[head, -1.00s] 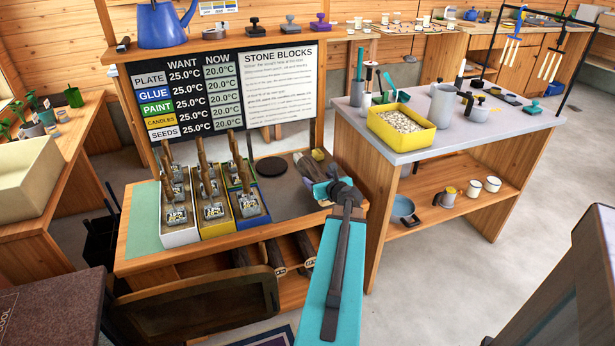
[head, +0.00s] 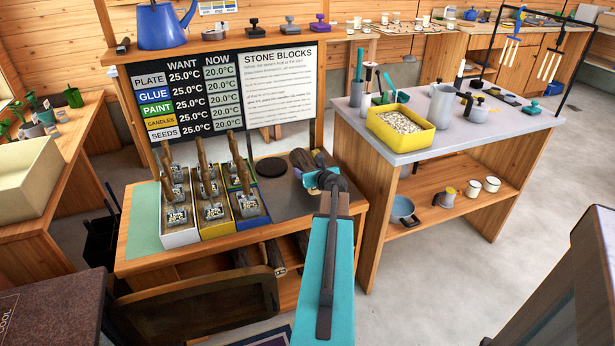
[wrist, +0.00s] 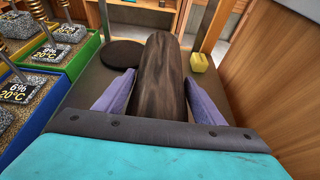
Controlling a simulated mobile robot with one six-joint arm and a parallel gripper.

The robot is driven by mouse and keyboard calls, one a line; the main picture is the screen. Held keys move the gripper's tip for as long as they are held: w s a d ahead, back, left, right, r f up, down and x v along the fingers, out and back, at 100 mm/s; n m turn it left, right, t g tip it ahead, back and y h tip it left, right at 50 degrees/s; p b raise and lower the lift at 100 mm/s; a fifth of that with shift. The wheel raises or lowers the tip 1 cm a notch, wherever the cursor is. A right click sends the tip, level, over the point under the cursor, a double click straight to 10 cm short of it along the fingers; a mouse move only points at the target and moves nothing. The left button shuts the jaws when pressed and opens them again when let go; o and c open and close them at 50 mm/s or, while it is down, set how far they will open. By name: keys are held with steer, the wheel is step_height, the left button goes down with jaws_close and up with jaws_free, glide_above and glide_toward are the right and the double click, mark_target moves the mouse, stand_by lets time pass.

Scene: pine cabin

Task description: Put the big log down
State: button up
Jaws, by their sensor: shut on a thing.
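The big log (wrist: 160,75) is dark brown and lies lengthwise between the two purple fingers of my gripper (wrist: 155,97) in the wrist view. My gripper is shut on it. In the head view the log (head: 301,160) shows just beyond my gripper (head: 318,178), over the right part of the grey plate (head: 287,200) on the workbench. The log points away from me. I cannot tell whether its underside touches the plate. My wrist hides its near end.
A black disc (wrist: 122,54) lies left of the log and a small yellow block (wrist: 198,62) to its right. More logs (head: 275,257) lie on the shelf below. A grey-topped table (head: 470,140) stands close on the right.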

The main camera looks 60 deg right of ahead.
steer(key=shift+d, duration=0.1)
steer(key=shift+w+d, duration=0.3)
steer(key=shift+w, duration=0.2)
steer(key=shift+f+b, duration=0.3)
steer(key=shift+f, duration=1.45)
steer(key=shift+f, duration=0.1)
steer(key=o, duration=1.5)
steer(key=shift+v, duration=6.05)
steer(key=shift+w, duration=0.15)
